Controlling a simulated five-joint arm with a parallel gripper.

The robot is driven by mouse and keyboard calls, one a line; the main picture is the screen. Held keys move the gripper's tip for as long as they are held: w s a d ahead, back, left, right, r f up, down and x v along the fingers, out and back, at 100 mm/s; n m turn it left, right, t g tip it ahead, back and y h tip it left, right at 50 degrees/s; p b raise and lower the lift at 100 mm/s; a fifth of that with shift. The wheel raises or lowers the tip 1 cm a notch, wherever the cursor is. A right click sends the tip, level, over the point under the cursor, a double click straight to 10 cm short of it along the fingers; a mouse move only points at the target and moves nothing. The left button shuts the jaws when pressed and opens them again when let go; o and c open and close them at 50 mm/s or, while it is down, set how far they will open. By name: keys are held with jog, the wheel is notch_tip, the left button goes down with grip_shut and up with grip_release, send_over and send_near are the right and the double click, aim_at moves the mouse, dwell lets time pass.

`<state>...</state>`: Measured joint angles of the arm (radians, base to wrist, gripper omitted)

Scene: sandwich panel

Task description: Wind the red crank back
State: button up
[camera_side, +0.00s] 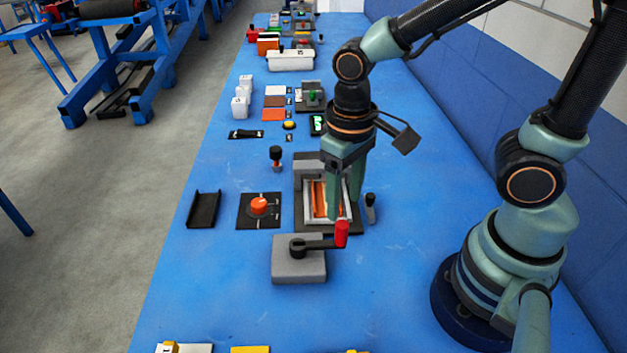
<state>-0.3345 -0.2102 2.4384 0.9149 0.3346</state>
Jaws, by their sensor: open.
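The crank's red handle (342,234) stands upright at the right end of a black crank arm (318,244). The arm pivots on a grey block (299,268) at the front of the panel. My gripper (345,212) points down behind the red handle, over the right part of a white-framed tray (312,220). Its fingers are apart and nothing shows between them. The fingertips appear close to the handle, but I cannot tell the exact gap.
An orange knob (259,205) on a black plate and a black channel (204,209) lie to the left. A small dark lever (370,207) stands right of the tray. The blue table (210,300) is clear left of the grey block. Several other items line the back.

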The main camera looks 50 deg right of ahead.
aim_at(342, 224)
jog(key=shift+f, duration=3.55)
jog(key=shift+c, duration=0.3)
grip_shut()
